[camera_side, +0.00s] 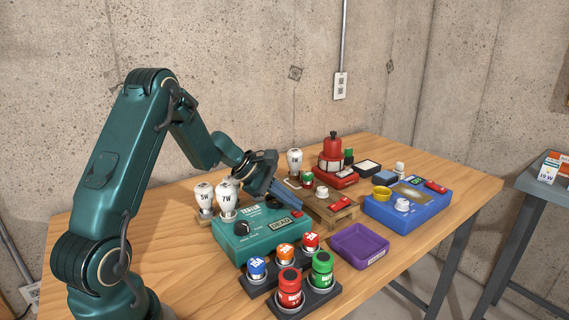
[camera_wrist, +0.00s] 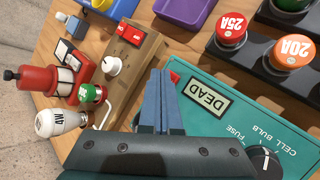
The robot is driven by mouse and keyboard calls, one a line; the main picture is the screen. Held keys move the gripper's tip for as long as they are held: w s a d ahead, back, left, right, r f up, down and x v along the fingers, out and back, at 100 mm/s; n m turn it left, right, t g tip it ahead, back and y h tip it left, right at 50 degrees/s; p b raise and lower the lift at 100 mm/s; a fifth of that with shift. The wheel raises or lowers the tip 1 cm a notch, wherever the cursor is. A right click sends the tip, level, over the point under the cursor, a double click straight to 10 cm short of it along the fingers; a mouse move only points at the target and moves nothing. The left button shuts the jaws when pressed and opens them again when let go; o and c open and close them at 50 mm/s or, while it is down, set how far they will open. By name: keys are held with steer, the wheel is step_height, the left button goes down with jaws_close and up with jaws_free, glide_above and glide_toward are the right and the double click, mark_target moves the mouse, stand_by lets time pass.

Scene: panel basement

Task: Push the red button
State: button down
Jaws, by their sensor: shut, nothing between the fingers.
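My gripper (camera_side: 298,207) is shut and empty, its blue fingers pointing down over the far right corner of the teal tester (camera_side: 240,248). In the wrist view my gripper (camera_wrist: 158,73) has its two fingers together. A small red part (camera_wrist: 174,77), which looks like a button, shows on the tester just right of the fingertips, beside the DEAD display (camera_wrist: 206,96). I cannot tell whether the fingers touch it. A red rocker switch (camera_wrist: 131,33) is on the wooden box (camera_wrist: 143,56), apart from the fingers; it also shows in the side view (camera_side: 340,204).
A red lantern (camera_side: 332,148) and bulbs stand behind. A blue device (camera_side: 408,211) with a red switch (camera_side: 436,186) is at the right. A purple tray (camera_side: 358,255) and a rack with red, green, blue and orange fuses (camera_side: 289,287) are in front.

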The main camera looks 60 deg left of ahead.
mark_target(292, 212)
stand_by(0.4)
steer(key=shift+r, duration=0.85)
steer(key=shift+r, duration=2.5)
